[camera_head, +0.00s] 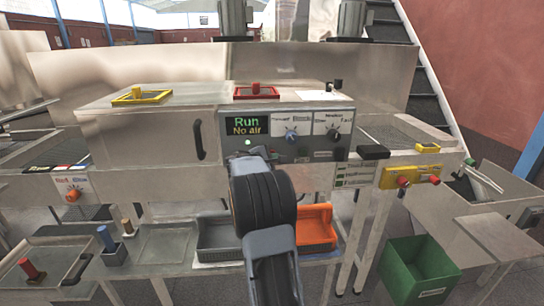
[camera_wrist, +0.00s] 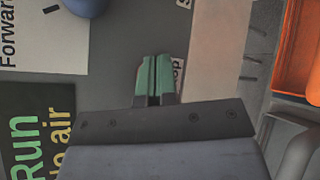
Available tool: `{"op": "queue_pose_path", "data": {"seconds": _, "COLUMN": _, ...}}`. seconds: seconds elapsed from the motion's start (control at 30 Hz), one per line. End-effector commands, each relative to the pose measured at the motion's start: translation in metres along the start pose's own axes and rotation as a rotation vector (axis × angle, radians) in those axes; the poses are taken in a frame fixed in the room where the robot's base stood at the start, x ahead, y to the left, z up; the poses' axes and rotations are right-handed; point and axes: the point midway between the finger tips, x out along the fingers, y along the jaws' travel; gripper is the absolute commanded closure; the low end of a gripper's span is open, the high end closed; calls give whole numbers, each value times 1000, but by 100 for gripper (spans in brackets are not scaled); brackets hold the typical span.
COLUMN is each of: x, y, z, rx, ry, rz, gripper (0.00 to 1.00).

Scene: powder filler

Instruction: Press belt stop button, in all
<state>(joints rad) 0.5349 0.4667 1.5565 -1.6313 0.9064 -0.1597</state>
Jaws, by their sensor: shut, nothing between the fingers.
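The control panel (camera_head: 315,118) has a display (camera_head: 247,127) reading "Run" and "No air", a blue knob (camera_head: 291,135) and a black knob (camera_head: 333,134). My gripper is shut and empty, with green fingertips (camera_wrist: 155,78) pointing at the panel's lower part in the wrist view. A white label (camera_wrist: 179,76) ending in "op" shows beside the fingertips, partly covered by them. No belt stop button shows clearly; the fingers hide the panel under them. I cannot tell whether they touch it. In the head view my arm covers the panel's lower edge.
An orange tray (camera_head: 316,226) and a grey tray (camera_head: 215,240) sit below the panel. A green crate (camera_head: 415,272) stands at lower right. A yellow box (camera_head: 408,177) with coloured knobs is right of the panel. A red-framed fixture (camera_head: 257,92) sits above it.

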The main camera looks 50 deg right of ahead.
Motion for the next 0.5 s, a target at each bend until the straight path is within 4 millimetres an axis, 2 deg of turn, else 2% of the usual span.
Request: {"op": "queue_pose_path", "data": {"seconds": 0.5, "x": 4, "y": 3, "z": -3, "rx": 1, "ry": 0, "rz": 0, "gripper": 100}}
